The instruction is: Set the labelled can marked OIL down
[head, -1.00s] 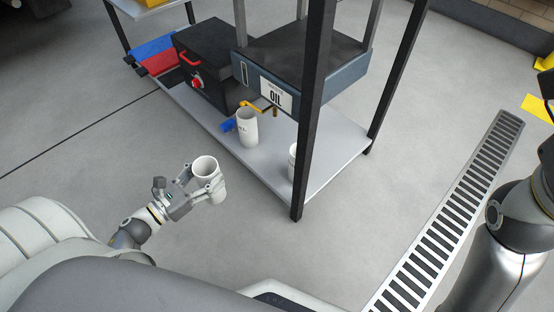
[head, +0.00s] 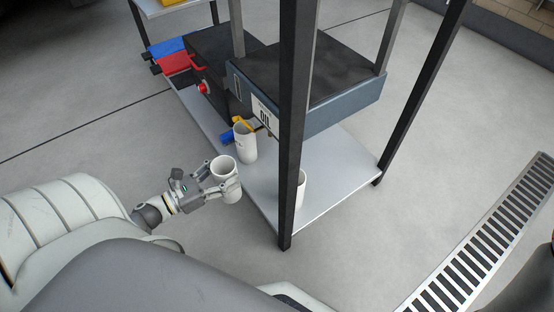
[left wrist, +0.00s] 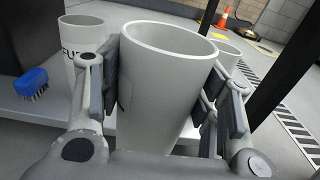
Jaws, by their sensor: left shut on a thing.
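My left gripper (head: 221,182) is shut on a white, open-topped can (head: 228,185), held upright. In the left wrist view the finger pads press on both sides of the can (left wrist: 165,90); its lettering cannot be read there. In the head view the can overlaps the near edge of the grey lower shelf (head: 335,180); I cannot tell whether it is over the shelf. An OIL plate (head: 264,117) is on the front of the blue-grey case (head: 320,105) above that shelf. My right gripper is not in view.
A white can (head: 246,145) stands on the lower shelf; the left wrist view shows partly hidden FU lettering on it (left wrist: 78,50). Another white can (head: 302,184) is partly behind the dark front post (head: 293,150). A blue brush (left wrist: 31,84) lies near the lettered can. The shelf's right part is clear.

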